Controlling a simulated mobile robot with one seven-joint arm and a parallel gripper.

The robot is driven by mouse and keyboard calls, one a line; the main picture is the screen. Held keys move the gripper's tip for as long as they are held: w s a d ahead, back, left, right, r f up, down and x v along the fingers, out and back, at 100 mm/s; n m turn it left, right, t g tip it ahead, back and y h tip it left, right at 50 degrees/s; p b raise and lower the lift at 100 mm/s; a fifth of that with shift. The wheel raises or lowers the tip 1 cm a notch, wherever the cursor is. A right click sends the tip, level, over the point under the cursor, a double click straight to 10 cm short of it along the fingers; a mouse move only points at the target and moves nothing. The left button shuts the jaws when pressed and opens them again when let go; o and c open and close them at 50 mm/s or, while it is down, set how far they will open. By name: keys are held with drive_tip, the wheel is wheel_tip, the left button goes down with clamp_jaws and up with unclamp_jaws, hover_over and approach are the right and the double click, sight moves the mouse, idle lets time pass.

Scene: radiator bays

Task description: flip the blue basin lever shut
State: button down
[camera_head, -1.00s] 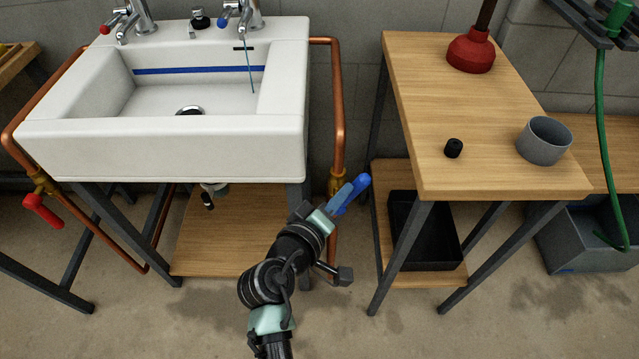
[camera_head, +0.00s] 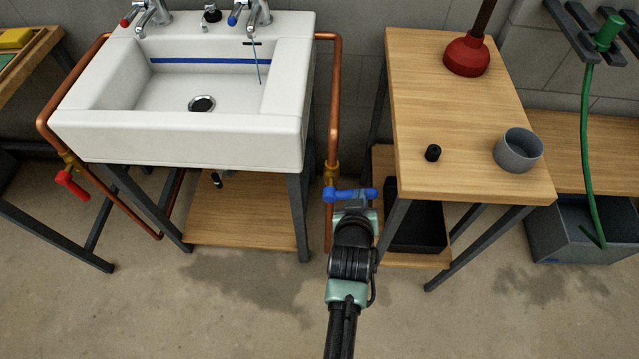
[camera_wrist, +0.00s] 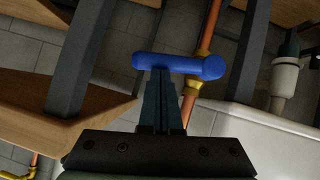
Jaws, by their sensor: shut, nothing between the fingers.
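The blue lever (camera_head: 350,195) sits on a brass valve (camera_head: 331,172) on the copper pipe at the right of the white basin (camera_head: 180,140). It lies level, crosswise to the upright pipe, with its longer part pointing right. In the wrist view the blue lever (camera_wrist: 180,64) spans just beyond my fingertips. My gripper (camera_head: 353,208) is in front of the lever, fingers together and empty; the tips (camera_wrist: 160,76) overlap the lever's edge, and I cannot tell whether they touch. A thin blue stream (camera_head: 258,68) falls from the blue-marked tap (camera_head: 258,14).
A red lever (camera_head: 72,185) is on the left pipe. A wooden bench (camera_head: 450,100) with a plunger (camera_head: 467,52), black cap (camera_head: 432,153) and grey cup (camera_head: 518,150) stands close right of my arm. Table legs flank the gripper. The floor in front is clear.

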drive_tip(key=shift+d+f, duration=0.3)
drive_tip(key=shift+f, duration=0.2)
drive_tip(key=shift+d+f, duration=0.1)
idle(0.3)
drive_tip(key=s+r+p, duration=0.5)
drive_tip(key=s+r, duration=0.4)
drive_tip(key=shift+r, duration=0.25)
idle(0.6)
